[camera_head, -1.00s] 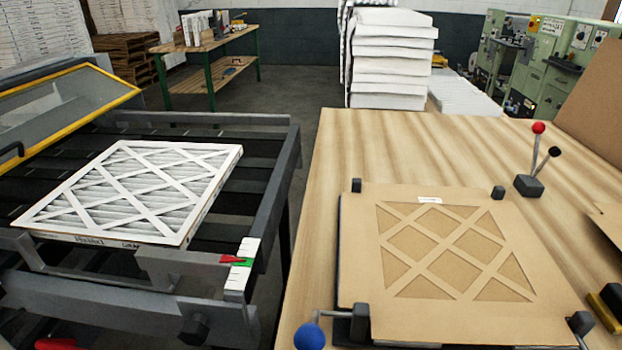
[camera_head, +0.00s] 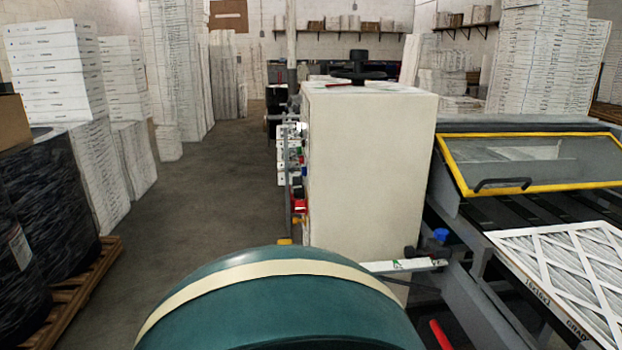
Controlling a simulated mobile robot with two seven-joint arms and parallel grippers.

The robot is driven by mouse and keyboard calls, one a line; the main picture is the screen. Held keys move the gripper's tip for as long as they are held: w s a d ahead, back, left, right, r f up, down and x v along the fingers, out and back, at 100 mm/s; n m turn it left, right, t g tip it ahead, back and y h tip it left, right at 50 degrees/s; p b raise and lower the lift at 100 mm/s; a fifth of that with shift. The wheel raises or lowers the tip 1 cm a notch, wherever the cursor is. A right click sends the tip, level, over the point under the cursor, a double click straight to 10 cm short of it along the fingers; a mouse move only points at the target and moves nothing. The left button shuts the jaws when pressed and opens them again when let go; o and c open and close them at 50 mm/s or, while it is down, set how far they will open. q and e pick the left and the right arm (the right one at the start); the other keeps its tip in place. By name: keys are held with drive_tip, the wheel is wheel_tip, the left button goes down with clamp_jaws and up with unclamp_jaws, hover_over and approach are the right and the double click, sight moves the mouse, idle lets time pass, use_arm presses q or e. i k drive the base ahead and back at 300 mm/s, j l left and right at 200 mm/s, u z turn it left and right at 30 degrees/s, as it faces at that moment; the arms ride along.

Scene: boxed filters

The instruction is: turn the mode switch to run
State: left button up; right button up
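I cannot make out the mode switch for certain. A pale cabinet (camera_head: 370,165) stands at the centre of the head view. Its left side is seen very edge-on, with small red, blue and white parts (camera_head: 298,175) along it. Too little of that side shows to tell a switch or its setting. A blue knob (camera_head: 440,235) sits low by the cabinet's right edge, on the machine frame. Neither of my grippers is in view.
A large teal rounded form with a cream band (camera_head: 280,310) fills the bottom centre. The machine's yellow-framed hood (camera_head: 530,160) and a white-framed filter (camera_head: 575,270) are at right. Clear floor (camera_head: 215,190) runs left of the cabinet. Wrapped dark stacks (camera_head: 50,220) stand far left.

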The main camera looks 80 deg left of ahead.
sight(298, 193)
drive_tip(key=k+j+u, duration=0.1)
drive_tip(key=k+u, duration=0.2)
drive_tip(key=k+j+u, duration=0.15)
drive_tip(key=u, duration=1.9)
drive_tip(key=i+j, duration=0.2)
drive_tip(key=j, duration=0.2)
drive_tip(key=i+j, duration=0.25)
drive_tip(key=j, duration=0.15)
drive_tip(key=i+j+z, duration=0.1)
drive_tip(key=j, duration=0.3)
drive_tip(key=i, duration=0.1)
